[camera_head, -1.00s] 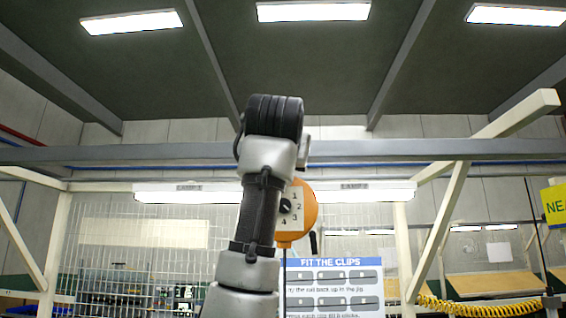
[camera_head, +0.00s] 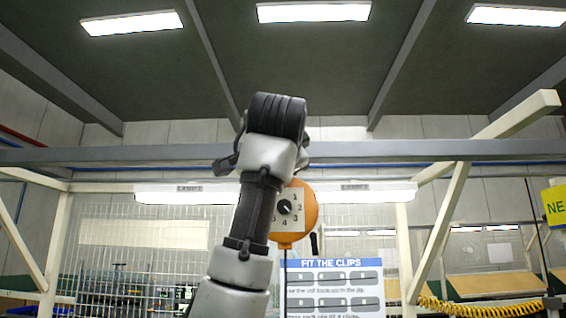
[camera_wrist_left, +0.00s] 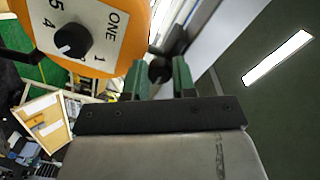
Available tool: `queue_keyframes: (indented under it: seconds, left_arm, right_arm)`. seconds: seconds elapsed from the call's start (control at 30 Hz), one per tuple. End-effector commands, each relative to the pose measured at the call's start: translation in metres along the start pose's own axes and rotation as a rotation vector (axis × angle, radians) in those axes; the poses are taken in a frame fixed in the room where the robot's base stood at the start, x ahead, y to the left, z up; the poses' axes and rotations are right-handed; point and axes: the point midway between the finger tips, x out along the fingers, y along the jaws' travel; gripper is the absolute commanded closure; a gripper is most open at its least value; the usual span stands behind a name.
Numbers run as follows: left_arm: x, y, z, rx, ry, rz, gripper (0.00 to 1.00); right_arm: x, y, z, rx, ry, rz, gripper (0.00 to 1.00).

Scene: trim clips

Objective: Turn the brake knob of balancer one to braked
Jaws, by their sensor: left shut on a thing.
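Balancer one is an orange round housing (camera_head: 308,215) with a white numbered dial plate and a black dial. It hangs beyond my left arm in the head view. In the left wrist view the housing (camera_wrist_left: 140,15), marked ONE, fills the upper left, with its black dial (camera_wrist_left: 73,40). A small round black knob (camera_wrist_left: 160,70) sits beside the housing. My left gripper (camera_wrist_left: 159,80) has its two green fingers on either side of this knob and is shut on it. The fingers are hidden behind my wrist in the head view. My right gripper is out of view.
A grey beam (camera_head: 400,150) crosses above the balancer, and a lit lamp bar (camera_head: 365,193) runs behind it. A "FIT THE CLIPS" board (camera_head: 333,290) stands below. A yellow coiled hose (camera_head: 480,308) hangs at the lower right.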

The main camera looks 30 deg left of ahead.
Motion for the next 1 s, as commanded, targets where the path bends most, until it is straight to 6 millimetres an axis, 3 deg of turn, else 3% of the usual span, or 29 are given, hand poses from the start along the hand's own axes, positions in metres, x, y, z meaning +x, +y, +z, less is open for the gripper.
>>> queue_keyframes:
  seconds: [0.73, 0.77, 0.9, 1.0]
  left_arm:
    - [0.0001, 0.002, -0.0005, 0.084, -0.002, 0.004, 0.98]
    - [0.0001, 0.002, -0.0005, 0.084, -0.002, 0.004, 0.69]
    - [0.0001, 0.0016, -0.0005, 0.083, -0.002, 0.003, 0.49]
    - [0.0001, 0.0012, -0.0004, 0.083, -0.002, 0.002, 0.49]
  right_arm:
    - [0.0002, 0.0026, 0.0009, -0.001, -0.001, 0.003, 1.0]
    - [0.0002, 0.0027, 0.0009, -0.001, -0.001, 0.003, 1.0]
    - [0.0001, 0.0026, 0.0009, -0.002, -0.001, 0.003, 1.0]
    - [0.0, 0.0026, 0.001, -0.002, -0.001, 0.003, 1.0]
